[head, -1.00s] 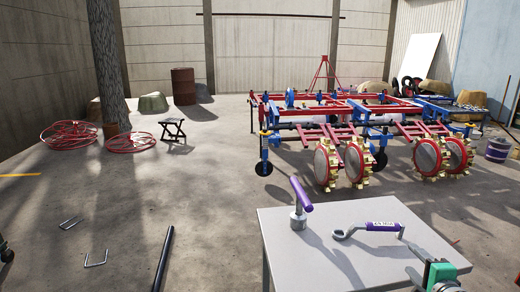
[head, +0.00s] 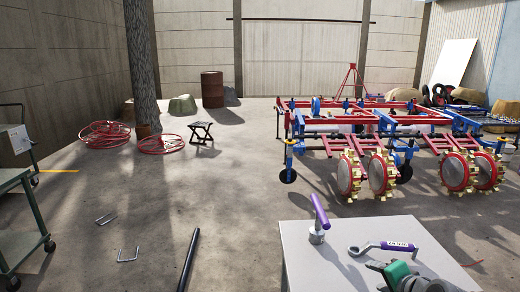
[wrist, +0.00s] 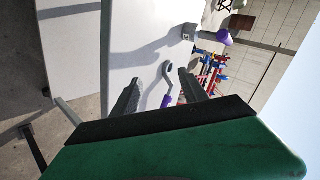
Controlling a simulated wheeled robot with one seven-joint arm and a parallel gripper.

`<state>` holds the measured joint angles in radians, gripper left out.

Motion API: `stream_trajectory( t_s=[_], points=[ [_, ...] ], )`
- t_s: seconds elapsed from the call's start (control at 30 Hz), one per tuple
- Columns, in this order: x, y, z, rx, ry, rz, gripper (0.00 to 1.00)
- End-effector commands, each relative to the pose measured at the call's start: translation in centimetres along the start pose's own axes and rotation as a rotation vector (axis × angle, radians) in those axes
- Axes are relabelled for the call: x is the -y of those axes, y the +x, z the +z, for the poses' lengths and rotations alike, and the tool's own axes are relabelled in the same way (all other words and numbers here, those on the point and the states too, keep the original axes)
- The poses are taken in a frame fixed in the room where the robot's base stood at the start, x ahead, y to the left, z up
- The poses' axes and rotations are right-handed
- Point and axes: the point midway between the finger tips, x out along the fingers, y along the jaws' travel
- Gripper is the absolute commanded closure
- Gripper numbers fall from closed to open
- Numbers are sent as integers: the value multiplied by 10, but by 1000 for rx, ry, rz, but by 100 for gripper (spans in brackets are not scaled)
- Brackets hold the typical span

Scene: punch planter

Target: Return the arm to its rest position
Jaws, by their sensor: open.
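My gripper (wrist: 160,76) is open and empty. In the head view its green body (head: 408,276) is at the bottom, over the near part of the grey table (head: 305,260). A purple-handled tool with a ring end (head: 385,246) lies on the table just beyond it. In the wrist view this tool (wrist: 167,99) shows between the two fingers, apart from them as far as I can tell. A second purple-handled tool with a round metal base (head: 320,213) stands upright and tilted on the table's far left part; it also shows in the wrist view (wrist: 218,37).
The red and blue planter (head: 345,130) with toothed wheels stands behind the table. A green-framed cart (head: 35,215) is at the left edge. The middle floor is mostly clear.

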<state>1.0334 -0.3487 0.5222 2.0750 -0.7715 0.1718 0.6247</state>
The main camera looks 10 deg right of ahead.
Motion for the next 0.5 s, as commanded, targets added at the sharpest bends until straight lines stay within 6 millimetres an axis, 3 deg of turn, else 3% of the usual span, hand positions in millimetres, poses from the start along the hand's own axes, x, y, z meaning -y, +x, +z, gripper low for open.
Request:
stream_trajectory(
  t_s=[0.03, 0.17, 0.3, 0.4, 0.5],
  points=[
    [31, -11, 14, 47, -80, 29, 49],
    [82, -37, 64, 184, -336, 131, 49],
    [139, -99, 126, 362, -695, 249, 49],
    [164, -150, 159, 475, -923, 312, 49],
    [174, -190, 178, 555, -1081, 351, 49]
  ],
)
